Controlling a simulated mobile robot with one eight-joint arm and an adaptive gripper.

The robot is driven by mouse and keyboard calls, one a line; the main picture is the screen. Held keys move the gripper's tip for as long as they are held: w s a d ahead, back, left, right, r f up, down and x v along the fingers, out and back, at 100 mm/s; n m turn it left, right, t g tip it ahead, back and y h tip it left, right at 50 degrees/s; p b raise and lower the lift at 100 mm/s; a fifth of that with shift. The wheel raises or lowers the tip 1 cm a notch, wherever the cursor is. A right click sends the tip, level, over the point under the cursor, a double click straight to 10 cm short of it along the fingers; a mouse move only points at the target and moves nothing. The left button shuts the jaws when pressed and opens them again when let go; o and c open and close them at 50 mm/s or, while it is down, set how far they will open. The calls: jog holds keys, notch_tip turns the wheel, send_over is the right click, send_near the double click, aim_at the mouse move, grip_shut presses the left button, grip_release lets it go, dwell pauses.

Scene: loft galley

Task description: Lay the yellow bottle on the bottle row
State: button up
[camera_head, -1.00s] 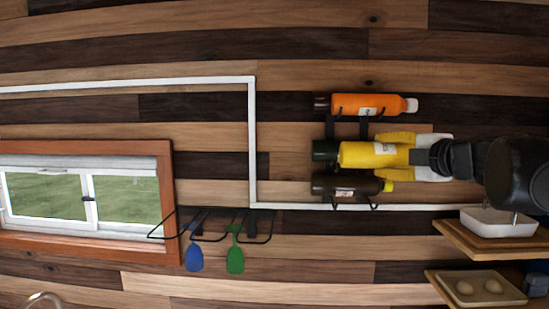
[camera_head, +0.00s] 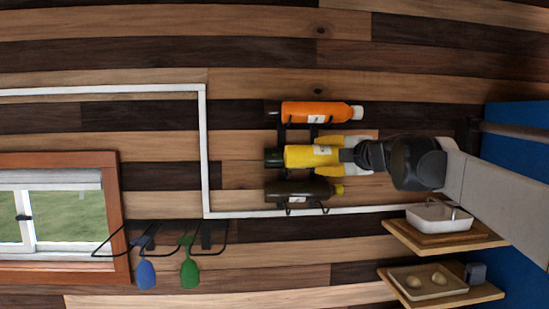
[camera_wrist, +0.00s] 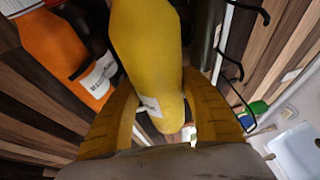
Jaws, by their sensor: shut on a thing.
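The yellow bottle (camera_head: 298,156), with a dark cap end at the left and a pale label, lies level in the middle of the wall-mounted bottle row (camera_head: 290,133). The orange bottle (camera_head: 300,112) lies just above it and a dark bottle with a yellow tip (camera_head: 293,191) just below. My gripper (camera_head: 324,155) reaches in from the right, its yellow fingers shut on the yellow bottle. In the wrist view the yellow bottle (camera_wrist: 145,45) is between both fingers (camera_wrist: 160,108). Whether the bottle's weight rests on the black holders is hidden.
A wire rack with blue and green utensils (camera_head: 188,262) hangs at lower left beside the window (camera_head: 75,210). Wooden shelves at lower right hold a white dish (camera_head: 438,214) and an egg tray (camera_head: 425,284). The wall above the bottles is clear.

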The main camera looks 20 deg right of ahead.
jog(key=w+d+f+b, duration=0.1)
jog(key=w+f, duration=0.2)
jog(key=w, duration=0.3)
jog(key=shift+w+d, duration=0.2)
jog(key=shift+w, duration=0.15)
jog(key=shift+f, duration=0.1)
dwell(0.4)
jog(key=o, duration=1.4)
jog(key=shift+o, duration=0.2)
jog(key=shift+s, duration=0.15)
